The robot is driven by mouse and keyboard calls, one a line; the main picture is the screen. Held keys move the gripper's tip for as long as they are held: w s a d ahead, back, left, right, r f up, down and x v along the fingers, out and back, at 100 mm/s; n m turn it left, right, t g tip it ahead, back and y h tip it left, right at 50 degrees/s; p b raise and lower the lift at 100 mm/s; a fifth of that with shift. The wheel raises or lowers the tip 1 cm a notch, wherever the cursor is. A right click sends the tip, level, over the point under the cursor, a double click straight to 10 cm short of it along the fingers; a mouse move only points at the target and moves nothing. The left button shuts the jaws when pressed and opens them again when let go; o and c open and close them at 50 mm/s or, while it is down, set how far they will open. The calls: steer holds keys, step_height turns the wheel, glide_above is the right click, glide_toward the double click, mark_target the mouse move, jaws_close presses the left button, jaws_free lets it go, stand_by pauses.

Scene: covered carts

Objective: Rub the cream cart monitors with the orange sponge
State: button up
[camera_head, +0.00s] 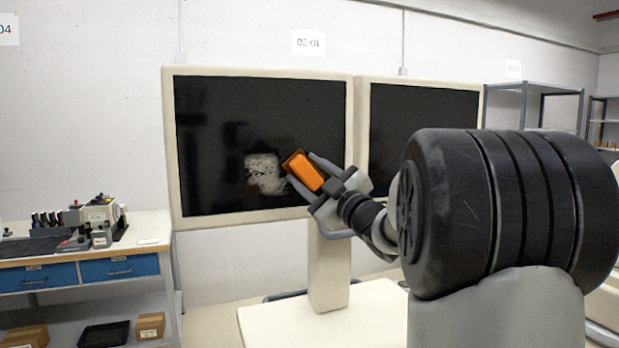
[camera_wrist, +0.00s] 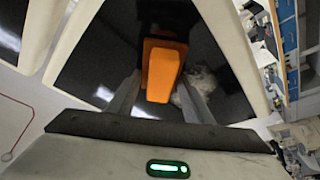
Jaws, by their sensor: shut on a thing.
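Two cream-framed monitors with black screens stand side by side in the head view: the left monitor (camera_head: 225,110) and the right monitor (camera_head: 420,105). A pale, patchy smear (camera_head: 265,172) marks the lower middle of the left screen; it also shows in the wrist view (camera_wrist: 200,82), partly hidden. My gripper (camera_head: 312,175) is shut on the orange sponge (camera_head: 304,171) in front of the left screen, just right of the smear. In the wrist view the sponge (camera_wrist: 161,75) sits between the two fingers, close to the screen; I cannot tell whether it touches.
A cream cart top (camera_head: 285,325) and post (camera_head: 328,270) stand below the left monitor. At the left is a workbench (camera_head: 150,230) with blue drawers (camera_head: 118,268) and small equipment. Grey shelves (camera_head: 533,90) stand at the right back. My arm covers part of the right monitor.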

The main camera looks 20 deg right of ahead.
steer(key=shift+w+a+f+b, duration=0.1)
steer(key=shift+a+b, duration=1.9)
steer(key=shift+a, duration=1.2)
steer(key=shift+a+f+b, duration=0.1)
steer(key=shift+a+b, duration=1.9)
steer(key=shift+a, duration=1.15)
steer(key=shift+a+r, duration=0.2)
steer(key=shift+a, duration=0.15)
steer(key=shift+r+p, duration=0.45)
steer(key=shift+r, duration=0.25)
steer(key=shift+d+p, duration=1.4)
steer(key=shift+d, duration=5.5)
steer(key=shift+s+f, duration=0.15)
steer(key=shift+s, duration=0.15)
steer(key=shift+s+b, duration=0.85)
steer(key=shift+s, duration=1.8)
